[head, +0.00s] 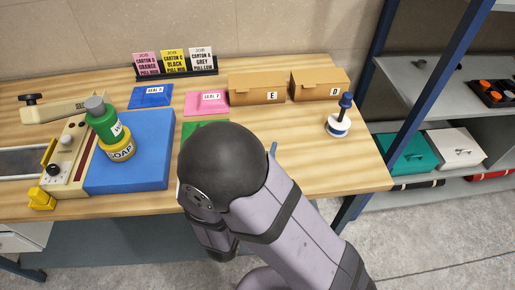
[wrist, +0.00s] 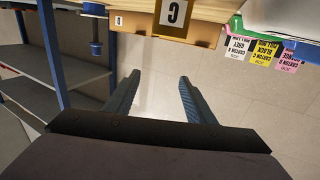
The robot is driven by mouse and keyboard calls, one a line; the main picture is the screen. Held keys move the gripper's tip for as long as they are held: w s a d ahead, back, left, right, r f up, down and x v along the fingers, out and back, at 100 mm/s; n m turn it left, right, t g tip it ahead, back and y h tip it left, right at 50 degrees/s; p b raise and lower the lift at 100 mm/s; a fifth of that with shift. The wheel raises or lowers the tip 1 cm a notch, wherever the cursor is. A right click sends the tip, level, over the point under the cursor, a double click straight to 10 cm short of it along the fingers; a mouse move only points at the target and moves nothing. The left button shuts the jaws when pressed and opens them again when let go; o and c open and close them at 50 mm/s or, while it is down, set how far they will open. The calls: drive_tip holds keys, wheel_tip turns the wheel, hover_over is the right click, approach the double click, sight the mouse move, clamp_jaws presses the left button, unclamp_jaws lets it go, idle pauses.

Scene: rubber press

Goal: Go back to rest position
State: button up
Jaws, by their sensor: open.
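My gripper (wrist: 160,76) is open in the wrist view, its two blue-grey fingers apart with nothing between them. Pale wall or floor shows behind the fingers. In the head view my arm's black joint and lilac link fill the lower middle and mostly hide the gripper; a small blue tip beside the joint may be part of it. The wooden table (head: 340,178) lies beyond the arm. In the wrist view a brown carton (wrist: 200,30) with a lettered label is at the top edge, beyond the fingers and apart from them.
Two cartons (head: 256,83) (head: 318,82), a card rack (head: 176,73) and a blue-handled stamp (head: 338,122) stand behind. A blue-posted shelf (head: 425,100) is at right.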

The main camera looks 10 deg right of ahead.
drive_tip(key=shift+w, duration=0.1)
drive_tip(key=shift+w+m+g+p, duration=0.35)
drive_tip(key=shift+w+m+g, duration=0.05)
drive_tip(key=shift+w+m, duration=0.1)
drive_tip(key=w+a+m+g+y+p, duration=0.2)
drive_tip(key=w+g+y, duration=0.1)
drive_tip(key=w+y, duration=0.15)
drive_tip(key=s+g+y, duration=0.1)
drive_tip(key=s+n+g+y+p, duration=0.1)
drive_tip(key=s+g+y, duration=0.1)
drive_tip(key=s+d+g+y, duration=0.1)
drive_tip(key=g, duration=0.1)
drive_tip(key=shift+s+n, duration=0.15)
drive_tip(key=shift+n, duration=0.25)
drive_tip(key=s+d+f+n+g+h+b, duration=0.1)
drive_tip(key=s+d+f+g, duration=0.3)
drive_tip(key=s, duration=0.4)
drive_tip(key=s+d+f+n+g+b, duration=0.2)
drive_tip(key=s+d+f+n+g, duration=0.1)
drive_tip(key=s+d, duration=0.3)
drive_tip(key=shift+s+d+f+n+g+h+b, duration=0.25)
drive_tip(key=shift+s+f+n+g+h+b, duration=0.25)
drive_tip(key=shift+s+n, duration=0.5)
drive_tip(key=shift+s, duration=0.2)
